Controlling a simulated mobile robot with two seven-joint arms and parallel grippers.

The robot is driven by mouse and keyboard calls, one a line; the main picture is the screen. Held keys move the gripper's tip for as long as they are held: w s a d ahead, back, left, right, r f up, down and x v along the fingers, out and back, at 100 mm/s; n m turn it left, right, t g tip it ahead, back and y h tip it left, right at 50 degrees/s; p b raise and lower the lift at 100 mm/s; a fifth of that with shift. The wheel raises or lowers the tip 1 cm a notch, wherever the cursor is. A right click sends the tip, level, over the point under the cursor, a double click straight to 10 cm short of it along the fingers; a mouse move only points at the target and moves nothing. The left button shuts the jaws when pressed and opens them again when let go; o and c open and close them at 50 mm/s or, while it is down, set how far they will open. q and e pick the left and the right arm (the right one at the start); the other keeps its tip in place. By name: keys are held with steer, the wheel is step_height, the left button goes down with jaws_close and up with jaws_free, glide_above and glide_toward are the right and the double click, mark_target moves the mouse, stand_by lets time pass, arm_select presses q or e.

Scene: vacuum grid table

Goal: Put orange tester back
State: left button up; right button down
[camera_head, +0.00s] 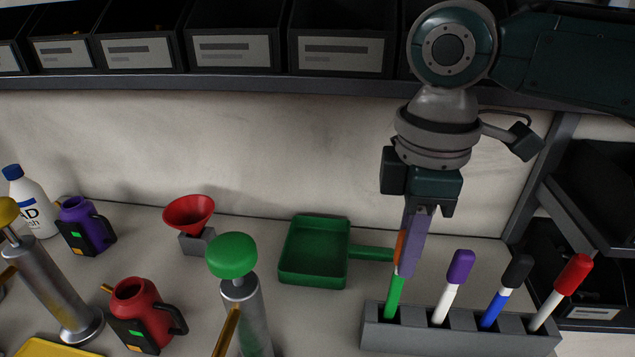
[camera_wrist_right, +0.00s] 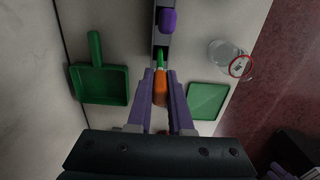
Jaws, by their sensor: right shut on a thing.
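The orange tester (camera_head: 394,297) has an orange handle and a green shaft. It stands nearly upright with its lower end at the leftmost slot of the grey rack (camera_head: 455,340). My right gripper (camera_head: 411,262) is shut on its orange handle from above, and its purple fingers hide part of it. In the right wrist view the orange handle (camera_wrist_right: 160,90) sits between the two purple fingers (camera_wrist_right: 161,76), with the green shaft pointing at the rack (camera_wrist_right: 163,38). How deep the shaft sits in the slot I cannot tell. My left gripper is not in view.
The rack also holds purple (camera_head: 460,267), black (camera_head: 517,271) and red (camera_head: 573,275) capped testers. A green dustpan (camera_head: 314,252) lies just left of my gripper. A green-knobbed metal cylinder (camera_head: 233,257) and a red jug (camera_head: 135,305) stand further left. Bins line the back shelf.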

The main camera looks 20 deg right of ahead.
mark_target(397, 283)
steer(key=shift+f, duration=0.95)
steer(key=shift+f, duration=0.15)
steer(key=c, duration=0.8)
jaws_free()
